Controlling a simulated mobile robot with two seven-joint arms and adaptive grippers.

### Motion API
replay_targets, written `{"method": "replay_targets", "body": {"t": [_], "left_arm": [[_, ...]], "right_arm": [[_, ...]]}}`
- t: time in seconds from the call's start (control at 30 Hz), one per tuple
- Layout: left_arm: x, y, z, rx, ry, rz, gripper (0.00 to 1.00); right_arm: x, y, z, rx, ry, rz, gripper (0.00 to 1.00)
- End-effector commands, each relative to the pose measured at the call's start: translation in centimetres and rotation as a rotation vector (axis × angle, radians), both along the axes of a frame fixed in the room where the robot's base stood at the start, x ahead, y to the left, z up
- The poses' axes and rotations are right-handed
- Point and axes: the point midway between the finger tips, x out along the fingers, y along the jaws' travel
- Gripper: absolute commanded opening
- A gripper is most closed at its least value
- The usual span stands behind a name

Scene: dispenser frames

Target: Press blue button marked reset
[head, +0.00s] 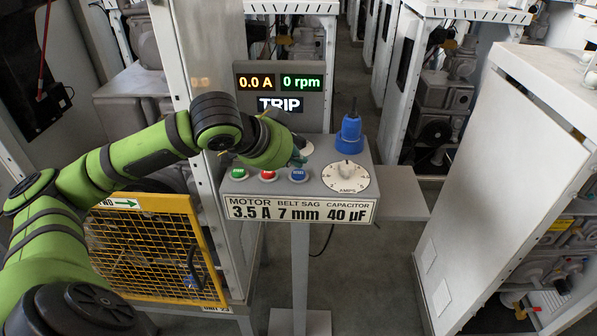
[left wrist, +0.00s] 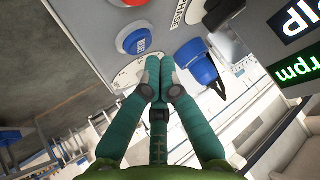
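The blue button (head: 298,174) sits on the grey control panel (head: 325,186), right of a red button (head: 268,175) and a green button (head: 239,174). In the left wrist view, the blue button (left wrist: 134,40) carries white lettering, hard to read in full. My left gripper (head: 299,157) is above the panel, just behind the blue button. In the left wrist view, the teal fingertips of this gripper (left wrist: 160,64) are together with nothing between them. They look apart from the blue button. My right gripper is not in view.
The white AMPS dial (head: 346,177) is right of the blue button, with a blue knob-like part (head: 349,135) behind it. The display (head: 281,90) reads 0.0 A, 0 rpm and TRIP. Tall grey cabinets (head: 520,170) and a yellow mesh guard (head: 150,250) flank the panel.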

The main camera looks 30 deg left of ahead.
Motion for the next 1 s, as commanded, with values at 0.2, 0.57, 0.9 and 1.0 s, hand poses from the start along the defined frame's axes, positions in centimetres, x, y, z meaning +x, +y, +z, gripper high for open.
{"method": "replay_targets", "body": {"t": [0.2, 0.57, 0.9, 1.0], "left_arm": [[0.0, 0.0, 0.0, 0.0, 0.0, 0.0, 0.0], [0.0, 0.0, -0.07, 0.0, 0.0, 0.0, 0.0], [0.0, -0.01, -0.88, 0.0, 0.0, 0.0, 0.0], [-0.01, -0.01, -0.86, 0.0, 0.0, 0.0, 0.0]], "right_arm": [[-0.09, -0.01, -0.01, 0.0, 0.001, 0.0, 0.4], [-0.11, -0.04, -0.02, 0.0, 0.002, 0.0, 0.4], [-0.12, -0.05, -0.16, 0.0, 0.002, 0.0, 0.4], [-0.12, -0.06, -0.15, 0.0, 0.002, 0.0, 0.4]]}}
